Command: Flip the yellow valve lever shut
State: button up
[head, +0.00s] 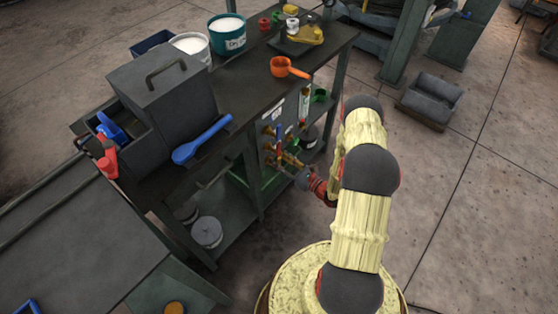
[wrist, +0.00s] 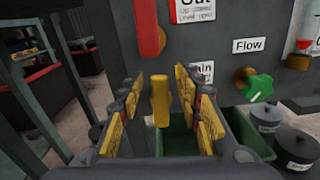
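The yellow valve lever (wrist: 160,102) hangs upright in the middle of the wrist view, below a red lever (wrist: 149,28) on the grey panel (wrist: 218,62). My gripper (wrist: 163,108) is open, with one finger left of the yellow lever and one right of it. A gap shows on both sides, so the fingers do not appear to touch it. In the head view my gripper (head: 303,180) is at the panel on the bench's right side, where the yellow lever is too small to tell apart clearly.
A green knob (wrist: 257,86) under a "Flow" label sits right of the lever. A green bin (wrist: 182,141) lies below it. Dark lidded pots (wrist: 297,148) stand lower right. In the head view an orange ladle (head: 283,67) lies on the bench top (head: 240,90).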

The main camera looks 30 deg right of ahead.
jog(key=shift+w, duration=0.2)
jog(key=shift+c, duration=0.6)
jog(key=c, duration=0.8)
